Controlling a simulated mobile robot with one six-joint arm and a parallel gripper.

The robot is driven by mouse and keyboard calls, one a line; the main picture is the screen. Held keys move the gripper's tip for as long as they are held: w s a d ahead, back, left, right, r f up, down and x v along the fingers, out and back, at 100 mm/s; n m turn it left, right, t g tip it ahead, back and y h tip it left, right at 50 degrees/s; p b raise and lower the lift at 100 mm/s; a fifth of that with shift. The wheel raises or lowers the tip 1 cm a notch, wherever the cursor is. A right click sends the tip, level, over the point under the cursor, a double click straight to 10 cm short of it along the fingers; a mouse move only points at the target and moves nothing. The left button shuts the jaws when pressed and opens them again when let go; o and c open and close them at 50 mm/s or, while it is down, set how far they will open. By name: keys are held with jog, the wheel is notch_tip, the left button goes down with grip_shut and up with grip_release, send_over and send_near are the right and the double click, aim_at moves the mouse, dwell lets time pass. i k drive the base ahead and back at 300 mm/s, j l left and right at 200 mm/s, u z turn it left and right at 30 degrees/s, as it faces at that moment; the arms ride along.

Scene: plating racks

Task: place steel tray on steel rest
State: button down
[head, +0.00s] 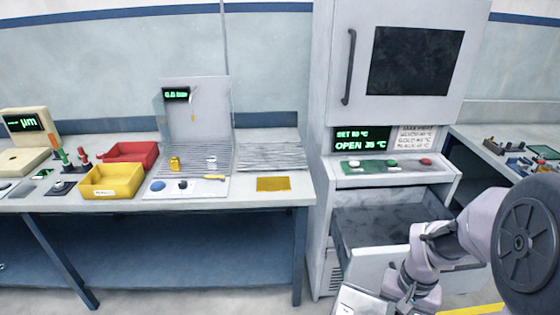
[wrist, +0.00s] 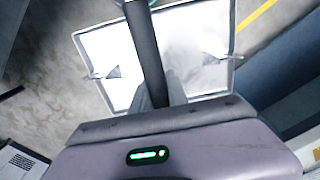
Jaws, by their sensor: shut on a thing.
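The steel tray (wrist: 195,50) is a pale, shiny rectangular sheet with a dark rim and small pointed clips at two sides. My gripper (wrist: 161,92) is shut on it in the wrist view; a dark bar runs between the fingers and hides part of the tray. In the head view the tray (head: 358,302) shows only in part at the bottom edge, beside my gripper (head: 395,292), low in front of the open drawer. A grey ribbed plate (head: 270,156) on the bench may be the steel rest; I cannot tell for sure.
The bench (head: 240,193) holds a yellow bin (head: 111,181), a red bin (head: 129,152) and a gold plate (head: 273,184). The tall cabinet (head: 325,110) has its lower drawer (head: 388,216) pulled out. Another bench (head: 495,150) with small parts stands at right. Floor shows below the tray.

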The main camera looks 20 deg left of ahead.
aim_at(271, 156)
jog(key=i+j+u, duration=0.1)
jog(key=u, duration=0.3)
jog(key=i+j+u, duration=0.1)
jog(key=u, duration=0.3)
jog(key=i+j+u, duration=0.1)
jog(key=u, duration=0.35)
jog(key=i+u, duration=0.2)
jog(key=u, duration=0.2)
jog(key=i+u, duration=0.15)
jog(key=u, duration=0.25)
jog(key=i+z, duration=0.15)
jog(key=z, duration=0.35)
jog(key=i+j+z, duration=0.15)
jog(key=z, duration=0.35)
jog(key=i+j+z, duration=0.1)
jog(key=z, duration=0.4)
